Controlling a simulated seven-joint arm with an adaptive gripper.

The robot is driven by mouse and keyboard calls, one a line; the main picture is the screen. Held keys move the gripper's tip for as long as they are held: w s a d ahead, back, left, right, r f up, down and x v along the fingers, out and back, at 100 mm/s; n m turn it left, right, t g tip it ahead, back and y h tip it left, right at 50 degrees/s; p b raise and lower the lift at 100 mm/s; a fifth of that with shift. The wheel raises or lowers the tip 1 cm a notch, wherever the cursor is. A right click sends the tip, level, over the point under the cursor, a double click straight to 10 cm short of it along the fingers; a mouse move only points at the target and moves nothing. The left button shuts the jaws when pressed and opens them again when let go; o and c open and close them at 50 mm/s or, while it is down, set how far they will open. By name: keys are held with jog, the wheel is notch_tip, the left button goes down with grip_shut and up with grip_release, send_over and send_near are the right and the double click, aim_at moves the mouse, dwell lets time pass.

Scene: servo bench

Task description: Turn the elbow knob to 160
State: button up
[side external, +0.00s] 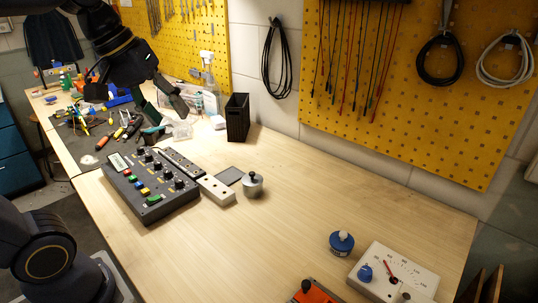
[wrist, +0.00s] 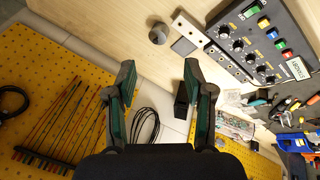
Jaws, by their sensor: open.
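A dark control box (side external: 150,205) lies on the bench left of centre. It has a small display, a row of black knobs (side external: 168,174) and coloured buttons. The knob labels are too small to read, so I cannot tell which knob is the elbow one. The box also shows at the upper right of the wrist view (wrist: 290,45), with its knobs (wrist: 249,57) facing the camera. My gripper (side external: 162,118) is above and behind the box, apart from it. In the wrist view its fingers (wrist: 158,70) are spread with nothing between them.
A white dial panel (side external: 418,280) with a red needle and blue knob sits at the front right, near a blue round knob piece (side external: 341,243). A grey weight (side external: 253,186), white strip (side external: 217,192) and black bin (side external: 237,118) stand near the box. The bench middle is clear.

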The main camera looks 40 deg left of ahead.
jog(key=w+a+n+g, duration=0.1)
jog(key=w+a+n, duration=0.45)
jog(key=a, duration=0.35)
jog(key=n+g+y, duration=0.1)
jog(key=n+g, duration=0.3)
jog(key=n, duration=0.2)
send_over(157, 162)
notch_tip(157, 162, down, 11)
notch_tip(157, 162, down, 14)
jog(key=shift+a+f, duration=0.1)
jog(key=shift+f, duration=0.8)
jog(key=shift+c, duration=0.5)
grip_shut()
